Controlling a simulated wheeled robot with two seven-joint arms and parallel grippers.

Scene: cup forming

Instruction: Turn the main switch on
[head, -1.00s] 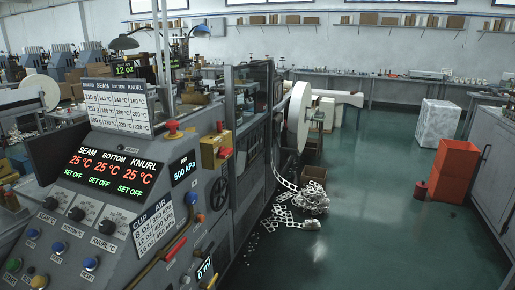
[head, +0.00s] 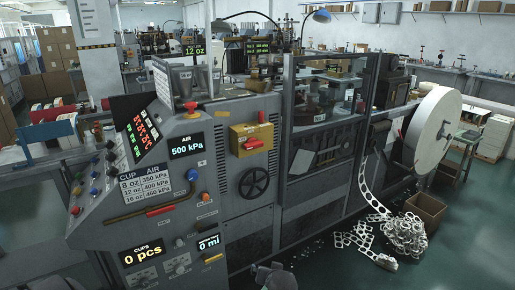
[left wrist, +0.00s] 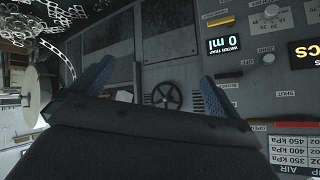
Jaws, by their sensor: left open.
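A yellow switch box (head: 240,136) with a red handle (head: 253,144) is on the upper front of the grey machine in the head view, above the handwheel (head: 254,183). It looks like the main switch. The handle lies roughly level, tilted slightly. In the left wrist view my left gripper (left wrist: 158,72) is open and empty, its blue fingers spread toward the machine front. The handwheel (left wrist: 166,96) shows beyond and between them. I do not see the yellow box in that view. A grey part at the head view's bottom edge is probably mine. My right gripper is not visible.
The sloped control panel (head: 140,200) carries knobs, buttons and a red-gripped lever. The air display (head: 187,146) reads 500 kPa. A large paper reel (head: 425,135), a cardboard box (head: 427,212) and a scrap heap (head: 403,236) are at right. Clear floor lies at lower right.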

